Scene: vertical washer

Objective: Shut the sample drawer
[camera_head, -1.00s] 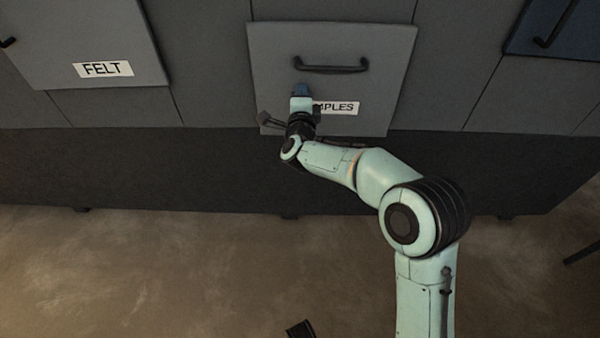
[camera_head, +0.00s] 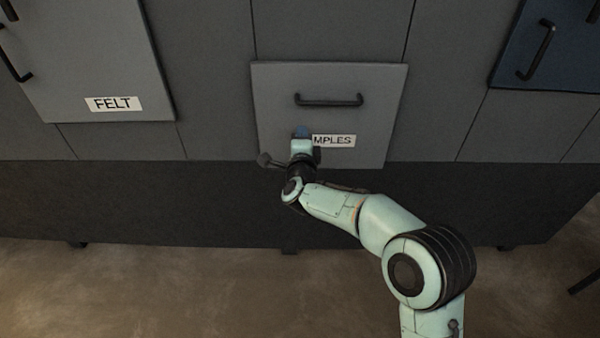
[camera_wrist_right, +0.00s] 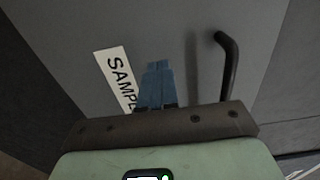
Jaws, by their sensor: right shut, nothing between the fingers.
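The sample drawer (camera_head: 285,90) is a grey front with a black bar handle (camera_head: 329,100) and a label (camera_head: 334,141) partly covered by my gripper. Its edges lie close to the panel seams, and its lower edge hangs slightly over the dark plinth. My right gripper (camera_head: 301,132) has blue fingers, shut and empty, at the lower part of the front, left of the visible lettering. In the right wrist view the fingers (camera_wrist_right: 155,84) point at the drawer front (camera_wrist_right: 150,25) beside the label (camera_wrist_right: 118,78). Whether they touch it is unclear. My left gripper is out of view.
A grey front labelled FELT (camera_head: 80,60) stands out at the left. A dark blue front (camera_head: 560,60) with a black handle is at the right. Below the fronts runs a dark recessed plinth (camera_head: 130,200) above bare brown floor (camera_head: 160,290).

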